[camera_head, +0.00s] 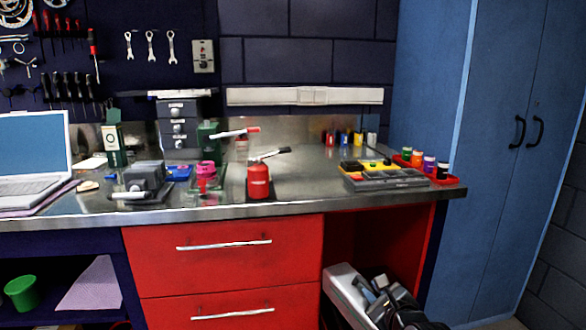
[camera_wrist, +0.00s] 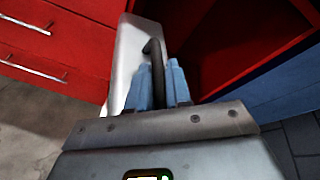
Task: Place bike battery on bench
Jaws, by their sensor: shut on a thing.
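The bike battery is a pale silver-white box (camera_head: 343,288) at the bottom right of the head view, in front of the open red bay under the bench. It also shows in the wrist view (camera_wrist: 126,55). My gripper (camera_head: 372,290) is at its right side, below the bench top. In the wrist view my gripper (camera_wrist: 162,82) has its blue fingers closed around the battery's dark curved handle. The lower part of the battery is hidden. The bench (camera_head: 310,184) has a grey metal top, well above the battery.
On the bench stand a red can (camera_head: 258,183), a grey vise (camera_head: 143,180), a laptop (camera_head: 34,150) and a grey parts tray (camera_head: 385,180) near the right edge. Bare bench top lies between the red can and the tray. A blue cabinet (camera_head: 490,170) stands right.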

